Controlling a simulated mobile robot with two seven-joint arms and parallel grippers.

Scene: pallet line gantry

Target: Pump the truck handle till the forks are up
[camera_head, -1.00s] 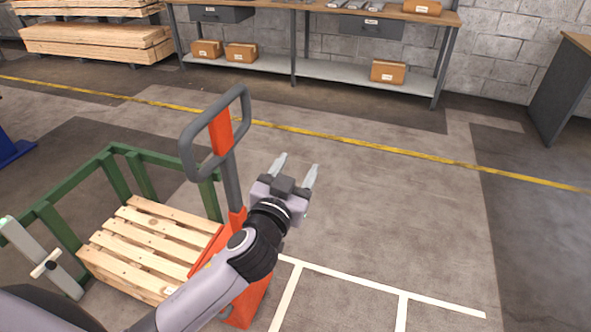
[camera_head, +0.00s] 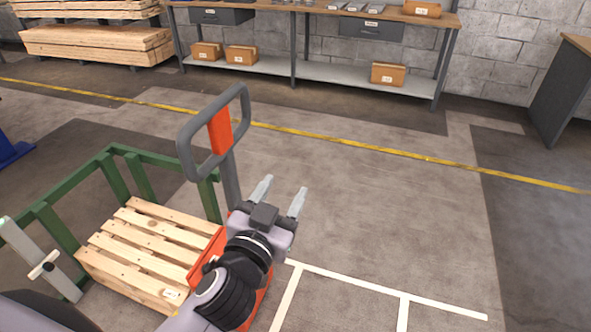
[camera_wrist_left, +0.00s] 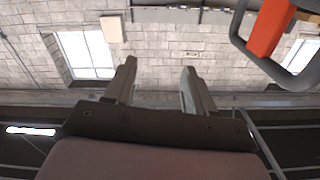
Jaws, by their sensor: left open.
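The truck handle (camera_head: 184,150) is a grey loop with an orange centre piece on a grey shaft, standing upright in the head view. It also shows at the upper right of the left wrist view (camera_wrist_left: 268,28). The orange truck body (camera_head: 262,296) is partly hidden behind my left arm. My left gripper (camera_head: 283,190) is open and empty, to the right of the shaft and below the loop, apart from the loop. The forks are not visible.
A wooden pallet (camera_head: 150,245) lies left of the truck, with a green rail frame (camera_head: 125,180) around its far side. A workbench with a lower shelf (camera_head: 330,76) stands at the back wall. The floor to the right is clear, with white and yellow lines.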

